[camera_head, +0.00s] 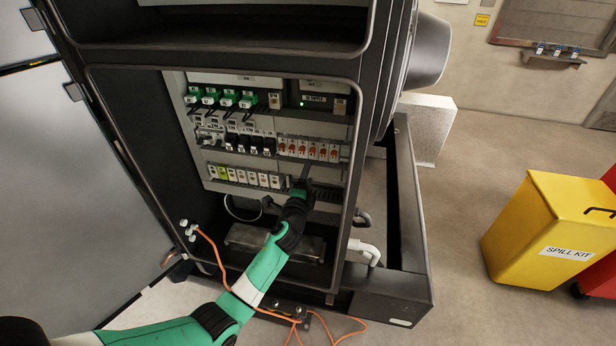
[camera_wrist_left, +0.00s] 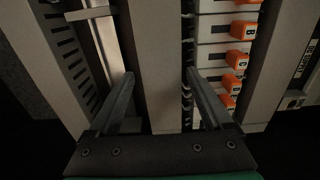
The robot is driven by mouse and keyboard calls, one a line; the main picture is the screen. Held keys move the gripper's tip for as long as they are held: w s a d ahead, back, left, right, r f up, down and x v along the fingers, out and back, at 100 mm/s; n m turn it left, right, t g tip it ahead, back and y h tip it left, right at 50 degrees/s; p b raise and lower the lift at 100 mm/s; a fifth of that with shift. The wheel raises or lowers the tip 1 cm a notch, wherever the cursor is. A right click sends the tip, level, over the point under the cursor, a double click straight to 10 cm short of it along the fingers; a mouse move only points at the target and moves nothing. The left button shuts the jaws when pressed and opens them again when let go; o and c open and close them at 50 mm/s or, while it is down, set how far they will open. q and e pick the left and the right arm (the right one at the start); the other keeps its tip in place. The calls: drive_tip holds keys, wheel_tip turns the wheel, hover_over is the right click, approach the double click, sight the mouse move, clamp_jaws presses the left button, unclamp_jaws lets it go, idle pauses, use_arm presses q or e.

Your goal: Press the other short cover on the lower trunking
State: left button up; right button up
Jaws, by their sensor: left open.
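My left gripper (camera_head: 304,176) reaches into the open cabinet, in front of the right part of the panel below the red-levered breakers. In the left wrist view its two fingers (camera_wrist_left: 158,82) are apart, with a plain grey trunking cover (camera_wrist_left: 152,50) showing between them. I cannot tell whether the fingers touch it or whether the cover sits flush. My wrist hides part of the lower panel in the head view. My right gripper is not in view.
Slotted trunking (camera_wrist_left: 66,50) and a pale rail (camera_wrist_left: 98,35) lie to the left in the wrist view. A terminal row (camera_head: 245,177) sits left of my gripper. The cabinet frame (camera_head: 358,150) bounds the right side. An orange cable (camera_head: 213,255) hangs at the lower left.

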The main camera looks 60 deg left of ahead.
use_arm(q)
drive_tip(key=p+v, duration=0.2)
drive_tip(key=v, duration=0.9)
drive_tip(key=shift+s+d+p, duration=0.2)
drive_tip(key=shift+d+p, duration=0.1)
drive_tip(key=shift+p, duration=0.05)
